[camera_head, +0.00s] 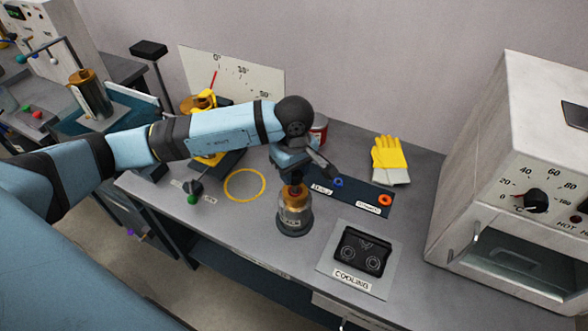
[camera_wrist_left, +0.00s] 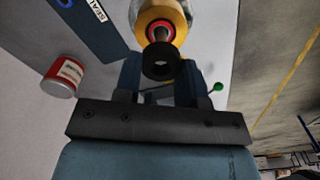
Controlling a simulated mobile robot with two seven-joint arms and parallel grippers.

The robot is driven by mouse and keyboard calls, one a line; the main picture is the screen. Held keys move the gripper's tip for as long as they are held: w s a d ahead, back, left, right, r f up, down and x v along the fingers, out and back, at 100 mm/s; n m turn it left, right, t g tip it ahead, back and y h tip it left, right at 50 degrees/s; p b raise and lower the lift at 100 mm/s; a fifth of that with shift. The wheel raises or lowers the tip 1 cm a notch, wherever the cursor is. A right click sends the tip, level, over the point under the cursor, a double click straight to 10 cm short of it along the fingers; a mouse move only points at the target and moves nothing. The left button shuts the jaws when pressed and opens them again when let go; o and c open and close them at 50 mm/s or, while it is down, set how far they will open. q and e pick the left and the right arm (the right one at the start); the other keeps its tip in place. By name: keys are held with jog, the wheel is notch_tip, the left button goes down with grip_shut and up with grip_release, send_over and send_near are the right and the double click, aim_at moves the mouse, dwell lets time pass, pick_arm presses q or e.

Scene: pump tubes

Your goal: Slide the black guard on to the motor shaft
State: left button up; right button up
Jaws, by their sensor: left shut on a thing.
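The black guard (camera_wrist_left: 161,62) is a short ring with a hole, held between the fingers of my left gripper (camera_wrist_left: 161,75) in the left wrist view. My left gripper (camera_head: 296,174) is shut on it just over the motor's top. Beyond the guard in the wrist view are the motor shaft (camera_wrist_left: 160,34), a red ring and the yellow-orange motor top. The guard lies roughly in line with the shaft; whether it touches or surrounds it I cannot tell.
A dark blue mat (camera_head: 352,197) with a blue ring and an orange ring (camera_head: 385,200) lies behind the motor. A cooling tray (camera_head: 357,258) is at its right. Yellow gloves (camera_head: 390,158), a red can (camera_head: 318,128) and an oven (camera_head: 520,180) stand further off. A yellow circle (camera_head: 245,184) marks bare bench.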

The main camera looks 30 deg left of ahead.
aim_at(294, 180)
pick_arm(q)
jog(key=shift+f, duration=0.3)
dwell(0.5)
jog(key=shift+b, duration=0.4)
jog(key=shift+b, duration=0.45)
dwell(0.9)
jog(key=shift+f+b, duration=1.35)
jog(key=shift+b, duration=0.1)
jog(key=o, duration=1)
